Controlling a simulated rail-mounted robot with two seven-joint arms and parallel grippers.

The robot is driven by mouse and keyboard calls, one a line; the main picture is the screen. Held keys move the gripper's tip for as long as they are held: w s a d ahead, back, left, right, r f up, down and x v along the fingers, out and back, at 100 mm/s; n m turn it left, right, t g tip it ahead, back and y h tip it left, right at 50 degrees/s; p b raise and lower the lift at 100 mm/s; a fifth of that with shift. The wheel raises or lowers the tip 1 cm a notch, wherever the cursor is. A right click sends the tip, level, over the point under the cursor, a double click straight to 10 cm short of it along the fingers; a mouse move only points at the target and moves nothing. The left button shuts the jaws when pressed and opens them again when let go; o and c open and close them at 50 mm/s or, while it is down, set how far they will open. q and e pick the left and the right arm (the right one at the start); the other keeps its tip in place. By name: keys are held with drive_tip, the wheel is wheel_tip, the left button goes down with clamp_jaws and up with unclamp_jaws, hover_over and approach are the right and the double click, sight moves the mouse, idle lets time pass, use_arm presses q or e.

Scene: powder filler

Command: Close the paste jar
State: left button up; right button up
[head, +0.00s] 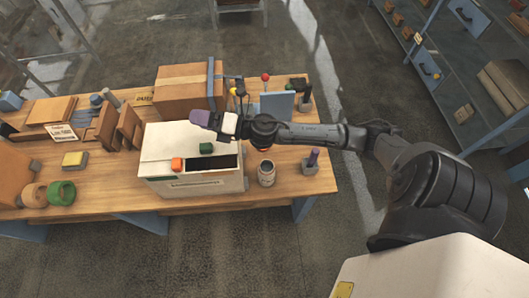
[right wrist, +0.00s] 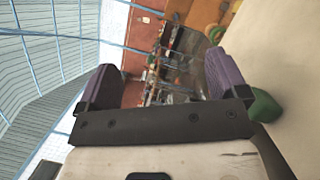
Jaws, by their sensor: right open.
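I cannot tell for sure which thing is the paste jar. A grey, open-topped cylindrical jar (head: 266,175) stands upright on the bench just right of the white machine. A tan round container (head: 34,195) and a green one (head: 61,192) sit at the bench's left end. My right gripper (head: 206,118) has purple fingers and is over the back of the white machine, apart from all of these. In the right wrist view its two purple fingers (right wrist: 160,85) are spread with nothing between them. My left gripper is out of view.
The white machine (head: 165,145) has an orange block (head: 177,164), a green block (head: 206,148) and a dark opening on top. A cardboard box (head: 180,88) stands behind it. A grey holder (head: 311,168) is at the right. Wooden pieces (head: 115,125) crowd the left.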

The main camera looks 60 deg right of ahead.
drive_tip(key=d+f+n+g+y+b, duration=0.1)
drive_tip(key=d+f+n+g+b, duration=0.1)
drive_tip(key=n, duration=0.2)
drive_tip(key=w+d+f+n+g+y+b, duration=0.1)
drive_tip(key=d+f+n+g+b, duration=0.1)
drive_tip(key=n, duration=0.3)
drive_tip(key=w+d+f+n+g+y+b, duration=0.1)
drive_tip(key=d+f+n+g+y+b, duration=0.1)
drive_tip(key=f+n+b, duration=0.1)
drive_tip(key=shift+w+f+n+b, duration=0.1)
drive_tip(key=shift+f+n+b, duration=0.05)
drive_tip(key=shift+n+b, duration=0.75)
drive_tip(key=s+d+f+n+g+h+b, duration=0.1)
drive_tip(key=d+f+n+g+h+b, duration=0.4)
drive_tip(key=d, duration=0.5)
use_arm(q)
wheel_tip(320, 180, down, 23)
drive_tip(key=b, duration=0.7)
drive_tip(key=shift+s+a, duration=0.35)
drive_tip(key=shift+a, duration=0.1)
use_arm(e)
drive_tip(key=s+d+f+n+g+h, duration=0.1)
drive_tip(key=s+f+n+g+h, duration=0.2)
drive_tip(key=n, duration=0.8)
drive_tip(key=s+d+f+n+g+h, duration=0.2)
drive_tip(key=s+f+n, duration=0.3)
drive_tip(key=n, duration=0.7)
drive_tip(key=shift+s+d+f+g+h, duration=0.25)
drive_tip(key=shift+f+g+h, duration=0.35)
drive_tip(key=shift+f+g, duration=0.3)
